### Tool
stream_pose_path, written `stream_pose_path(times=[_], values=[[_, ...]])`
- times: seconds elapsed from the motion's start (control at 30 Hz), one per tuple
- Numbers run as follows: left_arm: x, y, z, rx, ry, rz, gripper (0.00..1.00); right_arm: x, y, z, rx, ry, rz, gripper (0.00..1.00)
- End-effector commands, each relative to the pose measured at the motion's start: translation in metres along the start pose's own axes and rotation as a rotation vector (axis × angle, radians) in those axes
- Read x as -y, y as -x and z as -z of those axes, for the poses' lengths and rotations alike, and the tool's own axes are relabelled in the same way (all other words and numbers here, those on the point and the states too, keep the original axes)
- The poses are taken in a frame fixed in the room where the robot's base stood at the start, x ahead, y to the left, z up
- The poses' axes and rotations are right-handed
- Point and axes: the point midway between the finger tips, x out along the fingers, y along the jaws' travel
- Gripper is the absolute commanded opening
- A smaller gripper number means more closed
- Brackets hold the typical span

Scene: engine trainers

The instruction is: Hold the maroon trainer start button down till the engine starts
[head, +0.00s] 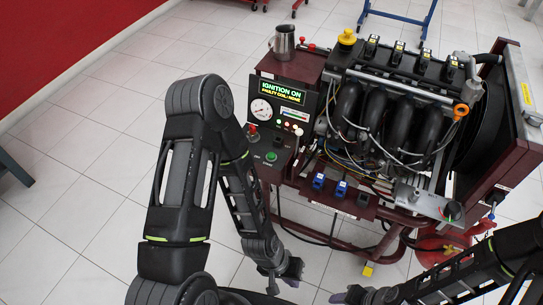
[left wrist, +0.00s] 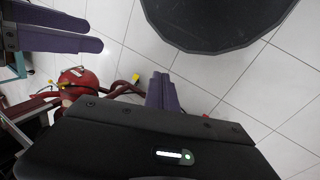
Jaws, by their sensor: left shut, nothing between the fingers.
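The maroon trainer (head: 290,66) carries an engine on its frame. Its display (head: 281,92) reads "IGNITION ON" and "FAULTY COIL: NONE". A green round button (head: 271,156) sits on the dark control panel at the trainer's left side. My left gripper (head: 273,286) hangs low in front of the trainer, well below and apart from the button. Its purple fingers (left wrist: 163,92) are together and empty in the left wrist view. My right gripper (head: 350,295) is at the bottom edge of the head view. Its purple fingers (left wrist: 62,32) also show in the left wrist view; their gap is unclear.
A metal mug (head: 284,43) stands on top of the trainer's box. A red-topped knob (head: 251,128) is left of the green button. A red extinguisher-like cylinder (left wrist: 80,80) is near the trainer's foot. Tiled floor (head: 80,205) is clear to the left.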

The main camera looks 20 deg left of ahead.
Motion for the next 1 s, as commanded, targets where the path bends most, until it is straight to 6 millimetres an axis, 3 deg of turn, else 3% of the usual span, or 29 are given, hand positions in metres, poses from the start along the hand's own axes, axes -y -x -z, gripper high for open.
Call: stream_pose_path(times=[0.17,0.33,0.47,0.6,0.77,0.9,1.0], values=[[0.018,-0.011,0.044,-0.096,0.059,-0.009,0.00,-0.010,-0.025,0.000,0.000,-0.001,0.000,0.45],[0.040,-0.008,0.115,-0.230,0.149,-0.014,0.00,-0.018,-0.046,0.001,-0.001,-0.001,0.001,0.45],[0.062,0.005,0.175,-0.332,0.280,-0.028,0.00,-0.024,-0.063,0.001,-0.002,-0.001,0.001,0.45],[0.088,0.031,0.235,-0.431,0.455,-0.062,0.00,-0.030,-0.080,0.002,-0.003,0.000,0.002,0.45],[0.116,0.074,0.297,-0.528,0.685,-0.137,0.00,-0.037,-0.098,0.002,-0.005,0.001,0.002,0.45],[0.134,0.124,0.343,-0.592,0.908,-0.245,0.00,-0.043,-0.112,0.003,-0.006,0.002,0.003,0.45],[0.137,0.165,0.370,-0.609,1.073,-0.350,0.00,-0.045,-0.119,0.003,-0.007,0.003,0.003,0.45]])
